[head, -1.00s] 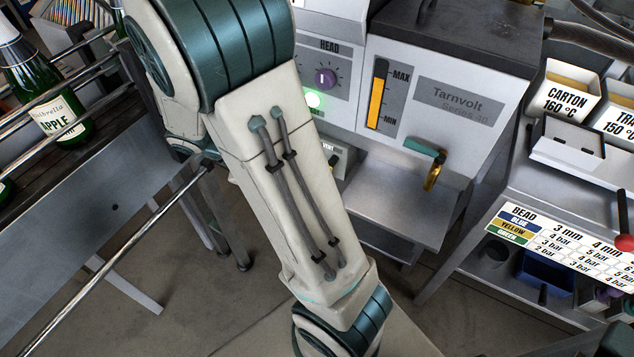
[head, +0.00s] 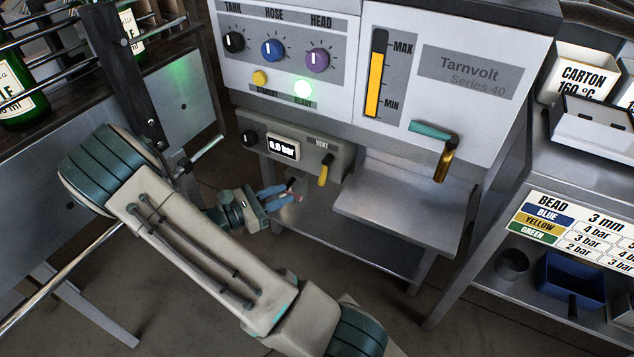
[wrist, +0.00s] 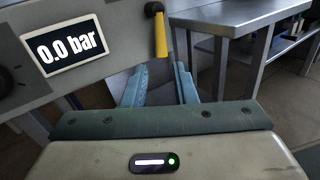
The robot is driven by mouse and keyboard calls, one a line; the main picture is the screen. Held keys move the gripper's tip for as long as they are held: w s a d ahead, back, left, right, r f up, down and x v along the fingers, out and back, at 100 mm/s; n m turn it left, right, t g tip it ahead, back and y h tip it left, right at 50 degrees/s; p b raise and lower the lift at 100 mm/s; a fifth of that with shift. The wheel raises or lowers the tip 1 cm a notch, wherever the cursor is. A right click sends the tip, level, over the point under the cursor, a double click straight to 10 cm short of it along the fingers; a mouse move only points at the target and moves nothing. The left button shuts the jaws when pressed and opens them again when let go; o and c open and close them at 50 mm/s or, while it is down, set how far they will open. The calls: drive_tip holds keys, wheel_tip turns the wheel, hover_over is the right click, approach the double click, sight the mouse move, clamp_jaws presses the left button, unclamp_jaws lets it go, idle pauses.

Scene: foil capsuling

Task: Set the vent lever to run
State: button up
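The vent lever (head: 324,171) is a yellow handle on a dark pivot, at the right end of the grey pressure panel under the word VENT. It hangs down, slightly tilted. It also shows in the wrist view (wrist: 160,36), at the top, a little beyond the fingertips. My gripper (head: 293,189) is below and left of the lever in the head view, with its blue fingers pointing toward it. In the wrist view my gripper (wrist: 160,75) has its two fingers apart with nothing between them. No run marking is legible.
The panel holds a 0.0 bar display (head: 283,147) and a black knob (head: 250,138). A metal shelf (head: 400,200) juts out right of the lever. Above are the TANK, HOSE and HEAD knobs and a lit green lamp (head: 303,88). A bench stands at right.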

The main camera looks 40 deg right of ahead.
sight(325, 171)
drive_tip(key=s+d+b, duration=0.1)
drive_tip(key=d, duration=1)
drive_tip(key=shift+s+b, duration=0.35)
drive_tip(key=shift+b, duration=0.05)
drive_tip(key=shift+d, duration=0.1)
clamp_jaws()
